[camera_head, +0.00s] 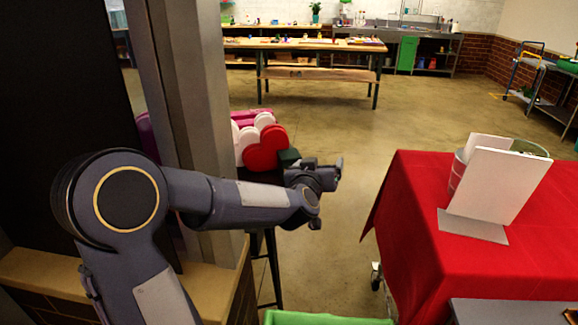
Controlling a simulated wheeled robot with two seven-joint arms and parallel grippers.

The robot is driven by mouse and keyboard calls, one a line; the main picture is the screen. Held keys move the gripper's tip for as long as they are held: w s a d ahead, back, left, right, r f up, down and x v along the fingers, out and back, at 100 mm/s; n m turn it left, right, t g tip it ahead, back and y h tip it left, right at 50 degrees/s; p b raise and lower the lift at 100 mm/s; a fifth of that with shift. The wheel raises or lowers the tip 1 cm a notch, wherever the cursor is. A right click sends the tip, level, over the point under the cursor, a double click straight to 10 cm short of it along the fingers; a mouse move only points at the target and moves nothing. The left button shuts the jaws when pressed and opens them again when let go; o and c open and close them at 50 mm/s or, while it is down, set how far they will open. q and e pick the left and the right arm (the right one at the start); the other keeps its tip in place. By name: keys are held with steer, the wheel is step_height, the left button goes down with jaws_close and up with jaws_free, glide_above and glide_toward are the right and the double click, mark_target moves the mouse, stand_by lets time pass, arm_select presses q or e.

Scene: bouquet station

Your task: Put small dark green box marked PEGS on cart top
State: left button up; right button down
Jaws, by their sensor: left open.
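A small dark green box (289,156) shows just behind my left gripper (333,175), beside a red heart-shaped box. Any marking on it is too small to read, and its lower part is hidden by my arm. My left arm reaches in from the left, and its gripper is open with nothing visible between the fingers. I cannot tell whether it touches the green box. A cart (540,75) with a blue and yellow handle stands at the far right. My right gripper is not in view.
A red-draped table (410,215) at right bears a white card (498,185) and a metal bucket (456,176). A pillar (190,100) stands close to my left arm. White and red heart boxes (266,149) sit behind the arm. A green bin (325,318) is below. Open floor lies beyond.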

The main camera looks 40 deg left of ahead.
mark_target(289, 153)
arm_select(q)
steer(key=w+a+f+n+g+y, duration=0.1)
steer(key=a+f+y, duration=0.1)
steer(key=y, duration=0.1)
steer(key=a+f+n+g+y, duration=0.1)
steer(key=a+y, duration=0.2)
steer(key=w+a+f+n+g+y, duration=0.1)
steer(key=a+f+n+y, duration=0.1)
steer(key=a, duration=0.1)
steer(key=shift+w+f+g+y, duration=0.3)
steer(key=shift+g+y, duration=0.1)
steer(key=shift+w+a, duration=0.15)
steer(key=shift+a, duration=0.2)
steer(key=p+x, duration=0.2)
steer(key=x, duration=0.5)
steer(key=shift+f, duration=0.1)
steer(key=shift+c, duration=0.3)
steer(key=c, duration=1.2)
steer(key=shift+o, duration=0.2)
